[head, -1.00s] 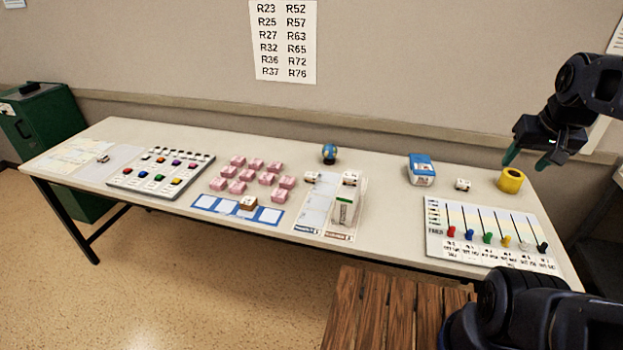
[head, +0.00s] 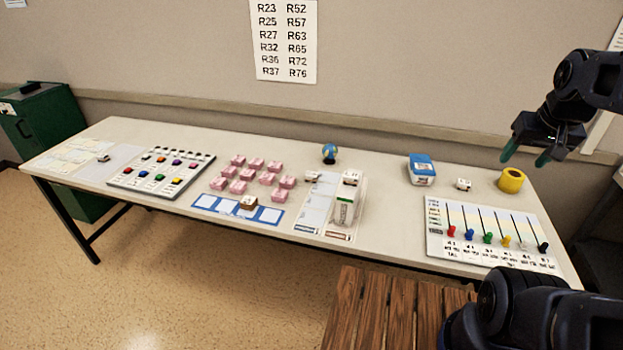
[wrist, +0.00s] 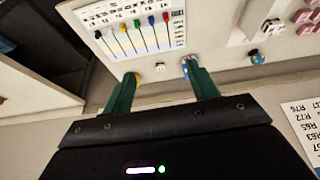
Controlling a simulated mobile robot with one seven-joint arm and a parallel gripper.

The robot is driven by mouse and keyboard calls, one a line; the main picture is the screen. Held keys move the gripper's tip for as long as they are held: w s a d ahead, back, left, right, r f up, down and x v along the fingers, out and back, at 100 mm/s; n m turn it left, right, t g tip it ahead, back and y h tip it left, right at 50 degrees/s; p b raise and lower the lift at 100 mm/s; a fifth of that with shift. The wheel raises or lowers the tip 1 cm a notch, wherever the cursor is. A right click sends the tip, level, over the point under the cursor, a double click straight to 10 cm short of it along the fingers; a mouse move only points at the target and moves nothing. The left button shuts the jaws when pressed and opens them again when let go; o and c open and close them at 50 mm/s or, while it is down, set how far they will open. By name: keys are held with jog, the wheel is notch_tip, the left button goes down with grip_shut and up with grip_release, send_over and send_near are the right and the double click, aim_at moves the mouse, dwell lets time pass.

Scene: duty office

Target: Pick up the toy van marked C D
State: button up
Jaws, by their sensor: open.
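Small white toy vans stand on the long table (head: 400,232), and their letters are too small to read, so I cannot tell which is marked C D. One white van (head: 463,184) is between the blue-and-white box and the yellow roll; it also shows in the wrist view (wrist: 160,67). Others are on the left card (head: 312,177), on the white box at the right card (head: 350,178) and at the far left (head: 103,158). My gripper (head: 525,154) is open and empty, above the table's right end. In the wrist view its green fingertips (wrist: 160,68) appear either side of the nearest van, well apart from it.
The yellow roll (head: 511,180) and blue-and-white box (head: 421,169) flank that van. A slider board (head: 432,215) lies in front. A small globe (head: 329,152), pink blocks (head: 267,178) and a button board (head: 125,178) are farther left. The wall is close behind.

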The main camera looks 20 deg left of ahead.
jog(key=w+a+r+n+g, duration=0.1)
jog(key=w+a+n, duration=0.2)
jog(key=w+a, duration=0.35)
jog(key=w+a+r+n, duration=0.1)
jog(key=w+a+n, duration=0.15)
jog(key=w, duration=0.65)
jog(key=w+a+f+n+g, duration=0.1)
jog(key=w+a+f+n, duration=0.1)
jog(key=w+a, duration=0.45)
jog(key=w+a+f+n+g, duration=0.1)
jog(key=w+a+f+n, duration=0.15)
jog(key=w+a, duration=0.45)
jog(key=n+g, duration=0.2)
jog(key=n, duration=0.6)
send_over(312, 174)
notch_tip(312, 174, down, 26)
jog(key=f, duration=0.5)
jog(key=shift+s+a+f, duration=0.1)
jog(key=shift+s+f, duration=0.1)
jog(key=shift+f, duration=0.05)
jog(key=shift+w+f, duration=0.15)
jog(key=shift+f, duration=2.6)
jog(key=c, duration=1.1)
